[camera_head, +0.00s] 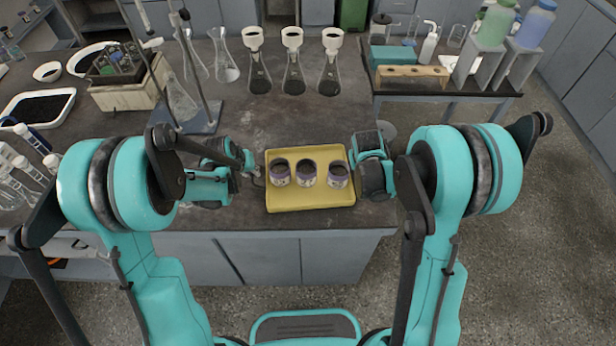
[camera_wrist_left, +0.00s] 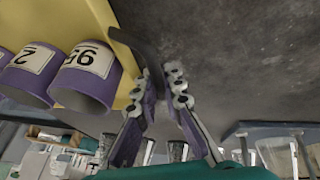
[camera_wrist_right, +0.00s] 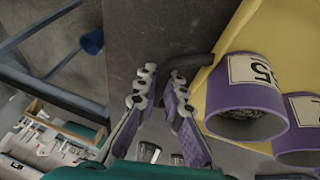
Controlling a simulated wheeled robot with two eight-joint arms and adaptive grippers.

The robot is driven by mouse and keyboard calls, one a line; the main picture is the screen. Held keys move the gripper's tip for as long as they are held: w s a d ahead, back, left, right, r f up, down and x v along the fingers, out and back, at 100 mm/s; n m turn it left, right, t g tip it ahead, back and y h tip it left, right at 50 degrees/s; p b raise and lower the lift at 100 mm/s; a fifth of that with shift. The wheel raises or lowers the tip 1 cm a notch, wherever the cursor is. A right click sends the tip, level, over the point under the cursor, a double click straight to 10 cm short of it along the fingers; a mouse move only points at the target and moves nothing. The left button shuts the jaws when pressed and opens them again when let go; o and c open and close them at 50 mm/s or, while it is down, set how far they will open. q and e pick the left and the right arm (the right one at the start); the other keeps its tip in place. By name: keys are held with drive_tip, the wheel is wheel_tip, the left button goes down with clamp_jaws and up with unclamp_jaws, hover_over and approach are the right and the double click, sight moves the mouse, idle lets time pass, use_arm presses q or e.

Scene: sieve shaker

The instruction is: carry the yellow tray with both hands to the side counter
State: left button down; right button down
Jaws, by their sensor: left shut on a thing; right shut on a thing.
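The yellow tray (camera_head: 310,202) lies near the front edge of the dark counter with three purple-rimmed, labelled cups (camera_head: 306,172) standing in a row in it. My left gripper (camera_head: 253,173) is at the tray's left side. In the left wrist view its fingers (camera_wrist_left: 164,88) are shut on a dark handle (camera_wrist_left: 148,57) of the tray. My right gripper (camera_head: 360,168) is at the right side, partly hidden by my arm. In the right wrist view its fingers (camera_wrist_right: 163,90) are shut on the other dark handle (camera_wrist_right: 192,62).
Flasks with white funnels (camera_head: 292,70) stand behind the tray. A metal stand (camera_head: 200,120) and a crate (camera_head: 128,92) are at the left. A side table (camera_head: 455,90) at the back right bears a wooden rack (camera_head: 412,75) and bottles; a floor gap lies before it.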

use_arm(q)
drive_tip(key=shift+r, duration=0.1)
use_arm(e)
drive_tip(key=shift+r, duration=0.1)
